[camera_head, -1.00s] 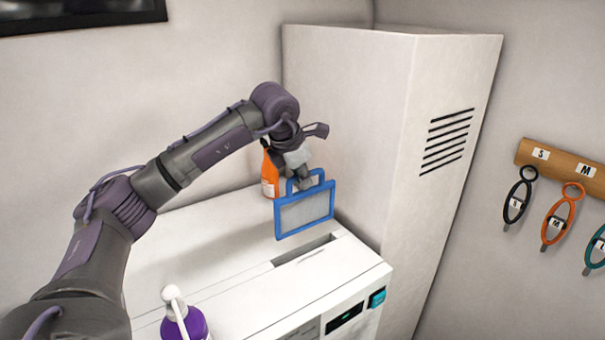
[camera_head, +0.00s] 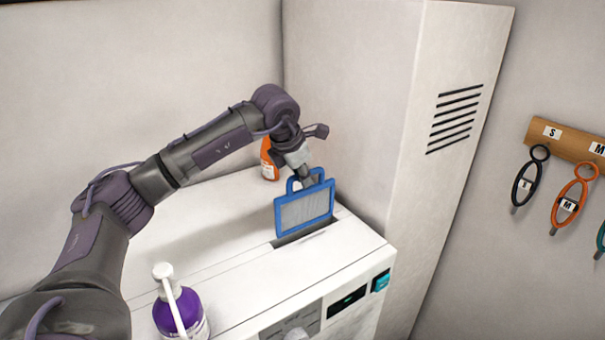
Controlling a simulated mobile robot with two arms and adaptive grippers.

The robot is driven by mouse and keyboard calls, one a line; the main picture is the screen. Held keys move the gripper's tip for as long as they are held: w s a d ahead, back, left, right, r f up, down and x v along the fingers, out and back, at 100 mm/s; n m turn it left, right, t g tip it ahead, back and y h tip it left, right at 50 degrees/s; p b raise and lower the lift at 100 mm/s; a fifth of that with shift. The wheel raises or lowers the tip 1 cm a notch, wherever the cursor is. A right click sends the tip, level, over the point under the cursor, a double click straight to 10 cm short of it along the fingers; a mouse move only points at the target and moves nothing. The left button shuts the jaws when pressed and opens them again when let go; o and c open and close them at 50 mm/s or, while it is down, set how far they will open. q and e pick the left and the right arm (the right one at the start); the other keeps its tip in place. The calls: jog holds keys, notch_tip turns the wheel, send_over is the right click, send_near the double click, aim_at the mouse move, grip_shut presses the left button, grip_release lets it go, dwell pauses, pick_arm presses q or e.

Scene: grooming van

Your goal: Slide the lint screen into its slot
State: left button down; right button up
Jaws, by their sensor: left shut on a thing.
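The lint screen (camera_head: 304,211) is a grey mesh panel in a blue frame with a loop handle on top. My left gripper (camera_head: 306,183) is shut on the handle and holds the screen upright. The slot (camera_head: 305,235) is a dark, narrow opening in the white machine top (camera_head: 222,262). The screen's lower edge is at or just above the slot, roughly in line with it; I cannot tell whether it has entered. The screen hides part of the slot. My right gripper is not in view.
An orange bottle (camera_head: 268,160) stands behind the gripper. A purple pump bottle (camera_head: 181,310) stands at the front left of the machine top. A tall white cabinet (camera_head: 400,110) rises close on the right. Labelled loops hang from a wooden rack (camera_head: 566,138) on the wall.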

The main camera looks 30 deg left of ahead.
pick_arm(q)
jog(key=shift+f+b, duration=0.8)
jog(key=shift+f, duration=0.35)
jog(key=shift+f+b, duration=2.7)
jog(key=shift+f, duration=0.8)
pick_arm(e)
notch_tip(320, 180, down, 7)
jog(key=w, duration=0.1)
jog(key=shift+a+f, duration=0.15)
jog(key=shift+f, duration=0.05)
pick_arm(q)
jog(key=c, duration=1.1)
grip_release()
jog(key=shift+r, duration=0.1)
jog(key=v, duration=1.1)
jog(key=shift+s+d+r, duration=0.1)
jog(key=shift+s+r, duration=0.1)
jog(key=shift+r, duration=0.15)
